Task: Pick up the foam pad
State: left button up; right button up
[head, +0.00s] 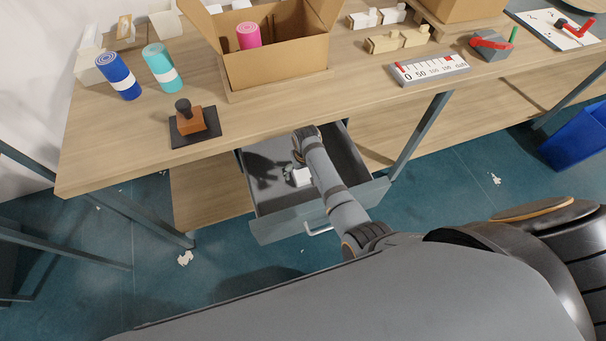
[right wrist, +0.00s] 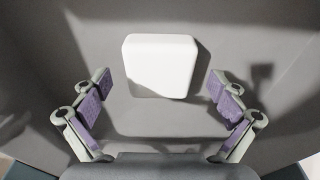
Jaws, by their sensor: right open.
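The foam pad (right wrist: 161,66) is a white block with rounded corners lying in the grey open drawer (head: 282,226). In the head view, part of the white pad (head: 301,178) shows beside my right arm, which reaches down into the drawer. My right gripper (right wrist: 160,92) is open, with its purple-padded fingers apart on either side, and the pad lies ahead between them. No contact between fingers and pad shows. In the head view my right gripper (head: 292,171) is partly hidden by its own arm. My left gripper is not in view.
The drawer walls stand close around my right gripper. The wooden table (head: 255,117) above holds a cardboard box (head: 277,68), a blue roll (head: 119,77), a teal roll (head: 160,69) and a stamp (head: 190,120). A blue bin (head: 578,138) stands at the right. Small white scraps lie on the floor.

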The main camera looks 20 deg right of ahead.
jog(key=shift+w+f, duration=0.15)
jog(key=shift+f, duration=0.5)
jog(key=shift+r, duration=0.1)
jog(key=shift+c, duration=0.3)
jog(key=c, duration=0.9)
